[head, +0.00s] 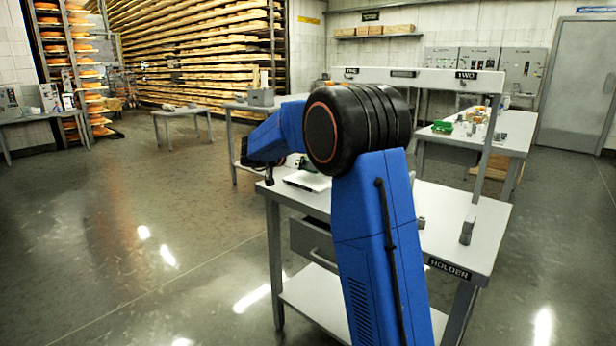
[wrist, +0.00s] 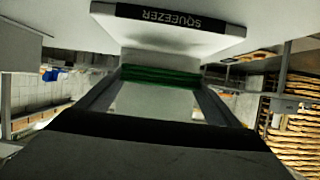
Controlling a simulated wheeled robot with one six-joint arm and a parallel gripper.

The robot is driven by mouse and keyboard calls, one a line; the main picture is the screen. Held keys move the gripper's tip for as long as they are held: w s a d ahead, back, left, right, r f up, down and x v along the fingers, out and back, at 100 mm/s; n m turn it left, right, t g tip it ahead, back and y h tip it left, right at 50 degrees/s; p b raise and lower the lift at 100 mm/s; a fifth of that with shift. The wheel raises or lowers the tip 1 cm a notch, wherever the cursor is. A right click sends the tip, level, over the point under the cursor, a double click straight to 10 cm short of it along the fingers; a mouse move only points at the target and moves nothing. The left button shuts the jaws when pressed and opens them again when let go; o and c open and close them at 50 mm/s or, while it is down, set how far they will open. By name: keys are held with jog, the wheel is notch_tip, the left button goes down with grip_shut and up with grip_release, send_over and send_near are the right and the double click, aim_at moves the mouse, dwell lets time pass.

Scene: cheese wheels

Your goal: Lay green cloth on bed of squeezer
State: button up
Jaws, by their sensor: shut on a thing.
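The green cloth (wrist: 160,75) shows in the wrist view as a folded dark green strip between the fingertips of my gripper (wrist: 160,82). My gripper is shut on it. Just beyond the cloth is a pale surface with a black label reading SQUEEZER (wrist: 170,18), upside down in this view. Whether the cloth touches that surface I cannot tell. In the head view my blue arm reaches over the near table and hides most of the gripper and cloth. The squeezer bed cannot be made out clearly there.
The near table (head: 466,226) has a HOLDER label (head: 449,269) on its front edge and a flat white item (head: 307,181) on top. A second table (head: 512,140) with a green item (head: 442,127) stands behind right. Open floor lies to the left.

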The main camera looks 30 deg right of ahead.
aim_at(306, 181)
jog(key=shift+f, duration=2.05)
jog(key=shift+f, duration=0.1)
jog(key=o, duration=0.9)
jog(key=shift+a+r, duration=0.2)
jog(key=v, duration=1.1)
jog(key=shift+s+a, duration=0.15)
jog(key=shift+a, duration=0.15)
jog(key=shift+r, duration=0.15)
